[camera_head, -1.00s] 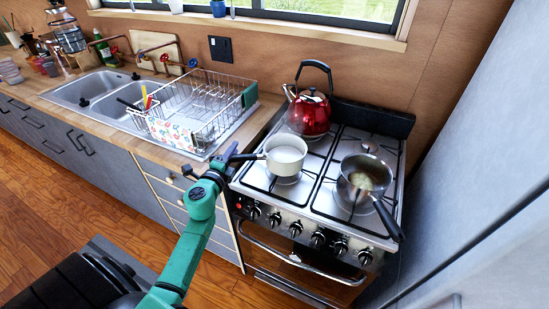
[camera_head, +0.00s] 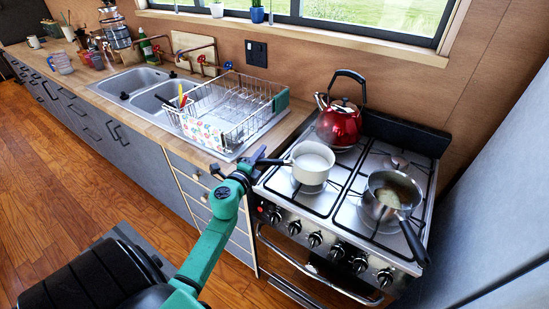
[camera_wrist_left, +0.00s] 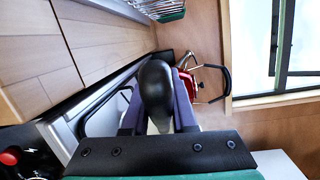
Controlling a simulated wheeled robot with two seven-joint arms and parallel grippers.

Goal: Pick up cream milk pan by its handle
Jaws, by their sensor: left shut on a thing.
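The cream milk pan (camera_head: 313,161) is at the front left burner of the stove, upright, with its dark handle (camera_head: 274,161) pointing left. I cannot tell whether its base touches the grate. My left gripper (camera_head: 257,160) is shut on the handle at the stove's left edge. In the left wrist view the handle's rounded black end (camera_wrist_left: 156,88) sits between the two fingers of the gripper (camera_wrist_left: 158,112), hiding most of the pan. My right gripper is not in view.
A red kettle (camera_head: 339,123) stands on the back left burner. A steel pan (camera_head: 392,193) with food sits at the front right, its handle over the stove's front edge. A dish rack (camera_head: 232,112) stands on the counter to the left. A grey panel (camera_head: 497,205) rises at the right.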

